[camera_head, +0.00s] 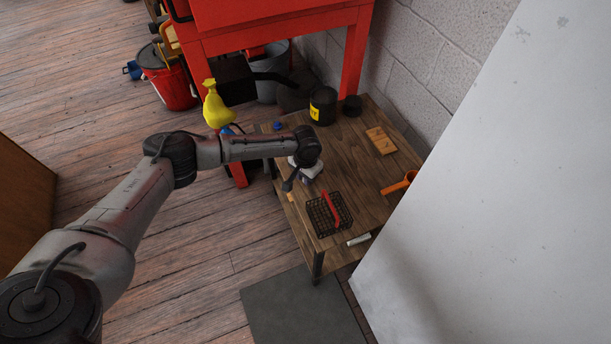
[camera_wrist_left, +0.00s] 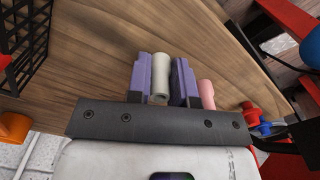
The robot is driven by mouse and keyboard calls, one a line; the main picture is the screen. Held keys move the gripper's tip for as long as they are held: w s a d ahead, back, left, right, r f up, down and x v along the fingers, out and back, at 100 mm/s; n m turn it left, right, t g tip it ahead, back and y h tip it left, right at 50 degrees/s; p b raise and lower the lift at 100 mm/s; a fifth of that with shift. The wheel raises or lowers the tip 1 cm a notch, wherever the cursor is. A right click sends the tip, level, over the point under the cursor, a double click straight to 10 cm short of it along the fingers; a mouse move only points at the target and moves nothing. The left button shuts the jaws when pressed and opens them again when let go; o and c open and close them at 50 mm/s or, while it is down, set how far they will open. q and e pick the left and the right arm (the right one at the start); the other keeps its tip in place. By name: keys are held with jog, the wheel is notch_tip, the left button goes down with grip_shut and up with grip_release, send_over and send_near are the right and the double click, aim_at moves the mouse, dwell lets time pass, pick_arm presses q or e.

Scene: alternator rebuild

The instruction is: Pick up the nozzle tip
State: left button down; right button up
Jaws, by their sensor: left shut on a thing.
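My left gripper (camera_wrist_left: 161,72) is shut on a small cream cylinder with a hole in its near end, which looks like the nozzle tip (camera_wrist_left: 160,90). The cylinder sits between the two purple-grey fingers, over the wooden tabletop. I cannot tell whether it still touches the wood. In the head view my left wrist hangs over the near left part of the wooden table (camera_head: 358,180), and the cylinder cannot be made out there. My right gripper is not in view.
A pink cylinder (camera_wrist_left: 207,94) is just right of the fingers. A black wire basket (camera_head: 320,222) with a red bar stands on the table. A pale panel (camera_head: 510,210) borders the right.

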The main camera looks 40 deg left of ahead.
pick_arm(q)
notch_tip(320, 180, up, 5)
jog(key=p, duration=0.3)
jog(key=shift+r+p, duration=0.1)
jog(key=shift+p, duration=0.3)
jog(key=s+d+r+p, duration=0.3)
jog(key=d+r+p, duration=0.7)
jog(key=d+p, duration=0.1)
jog(key=shift+d+p, duration=0.15)
jog(key=shift+p, duration=0.2)
jog(key=shift+f, duration=0.1)
dwell(0.4)
